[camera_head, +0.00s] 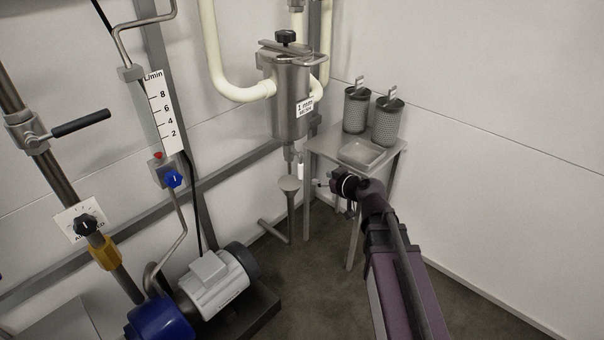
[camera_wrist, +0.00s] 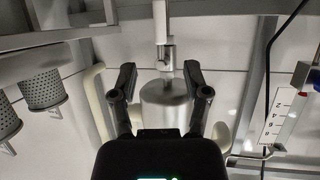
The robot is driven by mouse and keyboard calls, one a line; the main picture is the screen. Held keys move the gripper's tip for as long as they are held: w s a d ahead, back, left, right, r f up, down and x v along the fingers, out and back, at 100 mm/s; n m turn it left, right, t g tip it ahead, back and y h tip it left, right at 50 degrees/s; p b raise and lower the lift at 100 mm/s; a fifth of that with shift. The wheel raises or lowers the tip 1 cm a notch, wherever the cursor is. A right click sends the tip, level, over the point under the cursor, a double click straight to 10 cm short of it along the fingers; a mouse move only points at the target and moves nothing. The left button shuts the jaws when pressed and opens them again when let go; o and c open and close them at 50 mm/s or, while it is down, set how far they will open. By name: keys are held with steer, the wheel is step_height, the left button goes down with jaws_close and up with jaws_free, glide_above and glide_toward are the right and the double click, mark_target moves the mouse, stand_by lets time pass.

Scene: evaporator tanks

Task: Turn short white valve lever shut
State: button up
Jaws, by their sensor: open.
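The short white valve lever (camera_head: 300,172) hangs upright beside the drain fitting under the steel strainer housing (camera_head: 291,98). My gripper (camera_head: 322,185) is just right of the lever in the head view. In the wrist view my gripper (camera_wrist: 160,76) is open, with its two fingers apart on either side of the fitting and housing. Nothing is between the fingertips that I can see as held.
A steel stand (camera_head: 396,146) with two mesh baskets (camera_head: 386,122) and a shallow tray (camera_head: 362,153) is close behind my gripper. A funnel on a pipe (camera_head: 290,184) stands below the lever. A pump motor (camera_head: 217,280) and flow gauge (camera_head: 164,112) are to the left.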

mark_target(302, 172)
steer(key=b+x, duration=0.4)
steer(key=x, duration=0.8)
steer(key=shift+w+a+f, duration=0.1)
steer(key=shift+w+a, duration=0.1)
